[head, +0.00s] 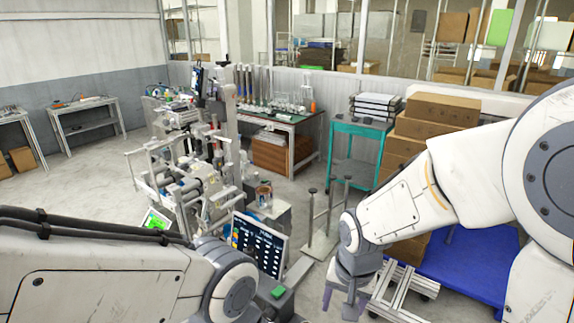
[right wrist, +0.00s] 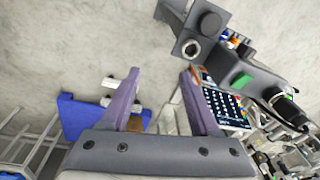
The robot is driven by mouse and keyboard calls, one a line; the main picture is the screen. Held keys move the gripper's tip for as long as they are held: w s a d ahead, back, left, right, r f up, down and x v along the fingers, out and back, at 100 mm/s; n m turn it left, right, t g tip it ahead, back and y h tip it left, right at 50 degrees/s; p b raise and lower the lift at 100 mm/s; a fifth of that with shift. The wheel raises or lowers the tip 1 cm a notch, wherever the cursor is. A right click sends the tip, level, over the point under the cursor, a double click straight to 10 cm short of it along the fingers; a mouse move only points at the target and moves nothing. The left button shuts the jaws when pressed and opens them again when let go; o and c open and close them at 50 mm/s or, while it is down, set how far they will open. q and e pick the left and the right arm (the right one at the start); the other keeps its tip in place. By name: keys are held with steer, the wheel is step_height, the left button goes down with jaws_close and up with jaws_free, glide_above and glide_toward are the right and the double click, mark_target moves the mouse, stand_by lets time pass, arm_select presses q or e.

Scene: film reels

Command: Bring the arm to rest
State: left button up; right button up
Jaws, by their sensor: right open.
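My right arm reaches in from the right of the head view and bends down at its wrist. My right gripper (head: 345,302) points downward at the bottom centre, partly covered by its own wrist. In the right wrist view its two purple fingers stand wide apart, and the gap of the right gripper (right wrist: 160,78) is empty. Nothing is held. My left arm crosses the lower left of the head view; its gripper is not seen.
A screen panel (head: 259,246) on the grey machine (head: 190,180) stands left of my right gripper. A blue platform (head: 466,260) and stacked cardboard boxes (head: 440,108) lie to the right. A teal cart (head: 357,130) stands behind. Open floor (head: 90,170) shows at the left.

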steer(key=s+d+f+n+t, duration=0.15)
steer(key=d+n, duration=0.25)
steer(key=d, duration=0.4)
steer(key=s+a+r+n+g+b, duration=0.1)
steer(key=s+a+n+g+b, duration=0.2)
steer(key=s+a, duration=1.1)
steer(key=n+b, duration=0.2)
steer(key=n, duration=0.2)
steer(key=shift+s+n+y, duration=0.15)
steer(key=shift+n+y, duration=0.15)
